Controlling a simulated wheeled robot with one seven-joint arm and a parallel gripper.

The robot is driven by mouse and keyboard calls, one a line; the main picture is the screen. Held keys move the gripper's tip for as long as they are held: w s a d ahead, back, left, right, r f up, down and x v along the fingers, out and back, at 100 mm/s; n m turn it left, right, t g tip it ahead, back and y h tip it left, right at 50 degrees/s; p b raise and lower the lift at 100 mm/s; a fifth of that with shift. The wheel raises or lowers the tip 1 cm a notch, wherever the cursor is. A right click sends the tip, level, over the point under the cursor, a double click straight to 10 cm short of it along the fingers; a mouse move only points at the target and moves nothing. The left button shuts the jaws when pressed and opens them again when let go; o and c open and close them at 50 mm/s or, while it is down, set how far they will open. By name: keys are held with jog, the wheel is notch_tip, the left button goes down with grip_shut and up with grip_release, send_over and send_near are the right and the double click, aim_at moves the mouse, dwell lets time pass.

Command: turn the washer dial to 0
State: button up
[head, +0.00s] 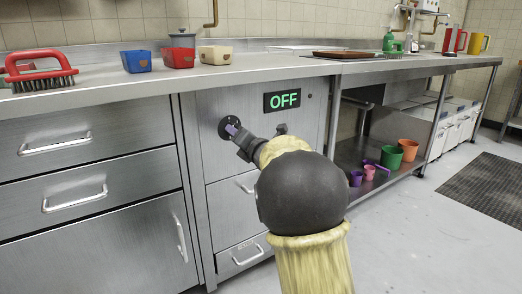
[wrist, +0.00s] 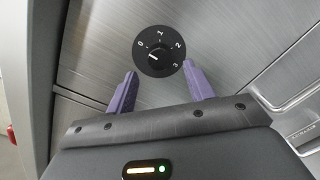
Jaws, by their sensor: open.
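The washer dial (wrist: 158,45) is a round black disc with white numerals 0 to 3 and a central knob. A short pale mark on the knob points down and left, below the 0. My gripper (wrist: 158,70) is open, its two purple fingers either side of the dial's lower part in the wrist view, with nothing between them. I cannot tell whether they touch it. In the head view the dial (head: 222,125) is on the steel front, partly hidden by my gripper (head: 232,129). A display (head: 282,100) right of it reads OFF in green.
The steel counter (head: 240,76) runs above the dial, with a red brush (head: 38,68) and small blue (head: 136,61), red (head: 178,57) and tan (head: 215,55) tubs on it. Drawers with bar handles (head: 75,199) stand left. Coloured pots (head: 391,158) stand on the low shelf at right.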

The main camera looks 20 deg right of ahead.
jog(key=p+v, duration=0.3)
jog(key=v, duration=1)
jog(key=shift+s+p, duration=0.3)
jog(key=shift+s, duration=0.05)
jog(key=shift+d, duration=0.1)
